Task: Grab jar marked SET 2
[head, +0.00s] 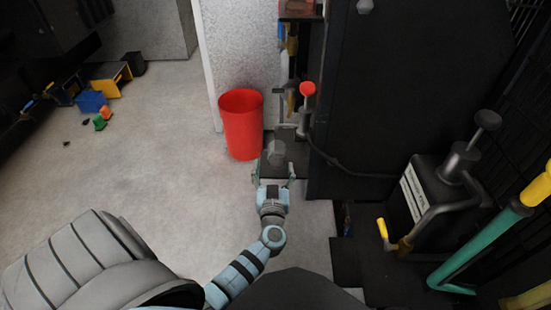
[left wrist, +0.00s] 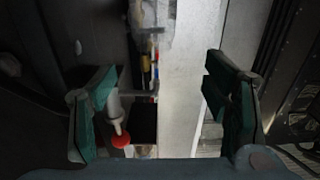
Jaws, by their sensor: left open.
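My left gripper (head: 273,171) is open, with its fingers spread toward a small grey, faceted jar-like object (head: 276,149). That object stands on a dark ledge just beyond the fingertips, apart from them as far as I can tell. No SET 2 marking is readable on it. In the left wrist view the two green-padded fingers (left wrist: 160,92) are wide apart with nothing gripped between them. A blurred pale shape (left wrist: 152,18) shows at the top there; I cannot tell whether it is the jar. My right gripper is out of view.
A red bin (head: 242,124) stands left of the ledge. A red-knobbed lever (head: 307,89) rises behind it, also seen in the left wrist view (left wrist: 121,140). A large black cabinet (head: 405,80) closes off the right. Open floor (head: 150,150) lies left.

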